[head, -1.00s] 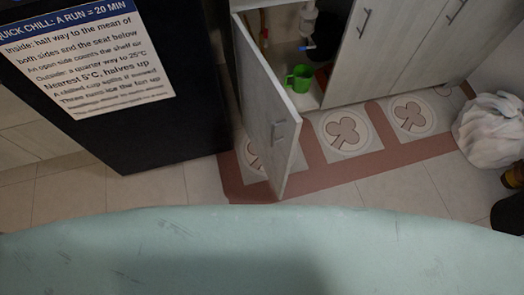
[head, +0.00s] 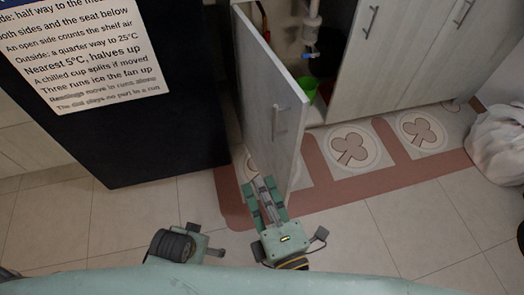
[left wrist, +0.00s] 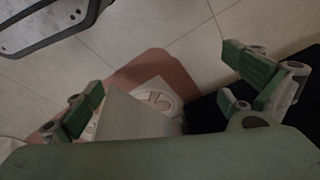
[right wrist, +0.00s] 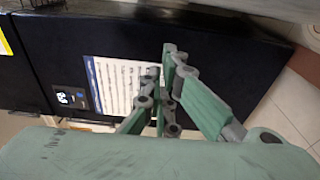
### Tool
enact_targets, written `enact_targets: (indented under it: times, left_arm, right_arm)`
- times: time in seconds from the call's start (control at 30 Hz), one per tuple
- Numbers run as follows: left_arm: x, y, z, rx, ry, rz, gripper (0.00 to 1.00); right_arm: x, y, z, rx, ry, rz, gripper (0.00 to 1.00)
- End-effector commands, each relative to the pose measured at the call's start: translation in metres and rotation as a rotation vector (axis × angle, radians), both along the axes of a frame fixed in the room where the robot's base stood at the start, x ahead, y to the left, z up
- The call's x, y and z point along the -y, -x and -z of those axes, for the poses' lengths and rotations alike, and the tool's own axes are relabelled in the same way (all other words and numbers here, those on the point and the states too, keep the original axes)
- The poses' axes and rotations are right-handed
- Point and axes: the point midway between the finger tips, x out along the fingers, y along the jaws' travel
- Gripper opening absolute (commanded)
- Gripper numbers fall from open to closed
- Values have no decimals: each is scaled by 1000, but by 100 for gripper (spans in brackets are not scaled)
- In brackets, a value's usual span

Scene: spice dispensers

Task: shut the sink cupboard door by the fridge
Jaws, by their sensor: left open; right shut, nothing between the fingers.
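The sink cupboard door (head: 268,95), pale wood grain with a bar handle (head: 279,122), stands wide open beside the black fridge (head: 150,110). My right gripper (head: 258,184) is shut and empty, low in front of the door's outer face; I cannot tell if it touches. In the right wrist view its fingers (right wrist: 166,80) meet in front of the fridge and its paper notice. My left gripper (left wrist: 160,82) is open in the left wrist view, with the door's pale panel (left wrist: 135,115) beyond its fingers; in the head view its fingers are not clear.
Inside the cupboard are a green mug (head: 308,90), mostly hidden by the door, and a white drain pipe (head: 311,30). A red-brown mat (head: 330,195) with patterned squares lies on the floor. A white bag (head: 497,140) sits at the right. The tiled floor between is clear.

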Motion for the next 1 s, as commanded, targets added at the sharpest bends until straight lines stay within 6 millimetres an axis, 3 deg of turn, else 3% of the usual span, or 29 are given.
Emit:
enact_targets:
  times: [0.5,0.7,1.0]
  left_arm:
    - [-2,19,57,-34,-3,6,100]
    - [-2,24,68,-40,-3,7,100]
    - [-3,26,73,-41,-3,8,100]
  right_arm:
    - [-38,-92,-2,0,2,2,0]
    - [-13,-107,0,-2,3,1,0]
    - [-7,-112,1,-5,0,1,0]
